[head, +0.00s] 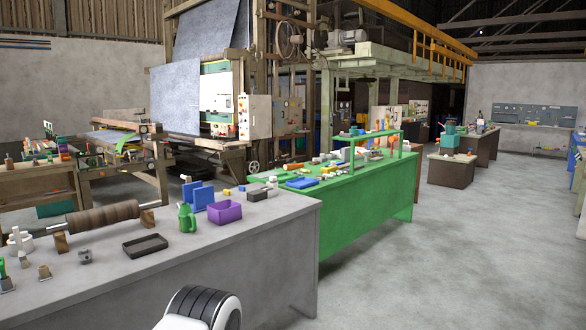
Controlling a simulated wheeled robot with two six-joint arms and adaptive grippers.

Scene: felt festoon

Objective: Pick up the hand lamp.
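I cannot clearly make out a hand lamp in the head view. Many small items on the benches are too small to name. Neither of my grippers shows; only a white and black rounded part, which looks like part of my own arm, shows at the bottom edge.
A grey bench (262,236) at the near left bears a brown roller (103,219), a dark tray (145,246), a green can (187,218) and a purple bin (225,212). A cluttered green bench (365,213) stands behind it. The concrete floor (480,250) at right is clear.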

